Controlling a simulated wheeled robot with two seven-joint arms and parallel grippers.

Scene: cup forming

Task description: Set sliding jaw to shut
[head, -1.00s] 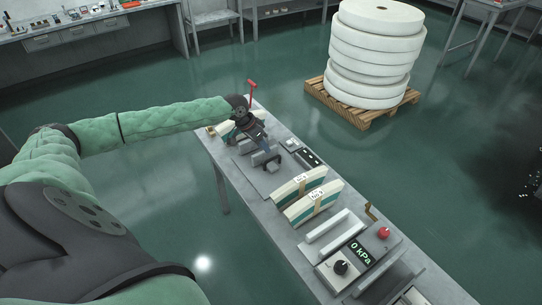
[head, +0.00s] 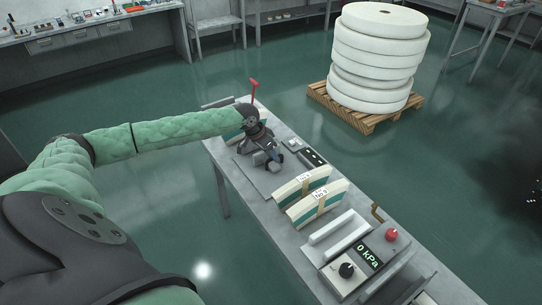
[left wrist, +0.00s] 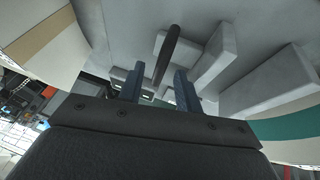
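A bench fixture with pale grey jaw blocks (head: 259,158) stands on a grey plate on the table. The blocks also show in the left wrist view (left wrist: 214,60), with gaps between them. I cannot tell for sure which block is the sliding jaw. A dark bar (left wrist: 167,52) runs near the blocks, in line with the space between my fingers. My left gripper (head: 271,157) is over the fixture and hides part of it. Its two blue-grey fingers (left wrist: 158,88) are apart, with no clear grip on anything. My right gripper is not in view.
Cream-and-green curved pieces (head: 318,203) stand on the table nearer me. A pallet (head: 369,122) with stacked white discs stands behind the table.

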